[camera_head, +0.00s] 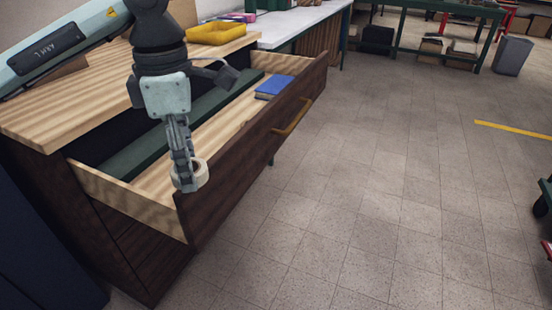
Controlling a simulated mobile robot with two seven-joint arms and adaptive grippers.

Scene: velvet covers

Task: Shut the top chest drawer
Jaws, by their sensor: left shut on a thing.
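The top chest drawer (97,191) is pulled out from the wooden chest (70,105), with its dark front (240,140) facing the floor on the right. Its brass-coloured handle (293,118) is on the outer face. My left gripper (185,184) points down at the near end of the drawer, close to the front panel's top edge. It is shut on a pale roll, like tape (202,174). Whether the roll touches the drawer is unclear. My right gripper is not in view.
Inside the drawer lie a blue book (273,86) and a long dark green piece (160,143). A white table (300,22) stands behind. The tiled floor to the right is clear.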

